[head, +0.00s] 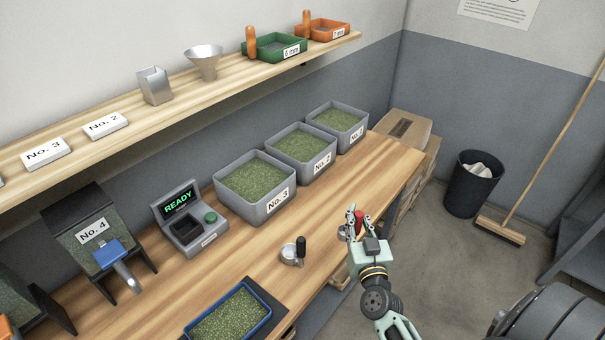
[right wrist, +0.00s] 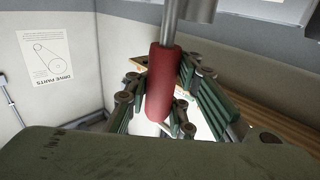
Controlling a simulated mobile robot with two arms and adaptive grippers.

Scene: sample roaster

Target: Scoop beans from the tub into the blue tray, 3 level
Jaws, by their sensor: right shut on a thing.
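The blue tray (head: 268,321) sits on a dark mat at the front of the counter, with green beans spread in it. Three grey tubs of green beans stand in a row: No. 3 (head: 278,216), No. 2 (head: 318,178) and No. 1 (head: 352,142). My right gripper (head: 353,228) is over the counter's front edge, right of the tray. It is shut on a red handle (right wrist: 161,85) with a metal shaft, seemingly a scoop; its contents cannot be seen. A black-handled metal scoop (head: 291,256) rests on the counter. My left gripper is out of view.
A READY-display device (head: 180,218) stands left of the tubs, with the No. 4 unit (head: 92,226) beyond it. The shelf holds a funnel (head: 204,60), a green tray (head: 272,53) and an orange tray (head: 327,35). Bare counter lies between tub No. 3 and the black-handled scoop.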

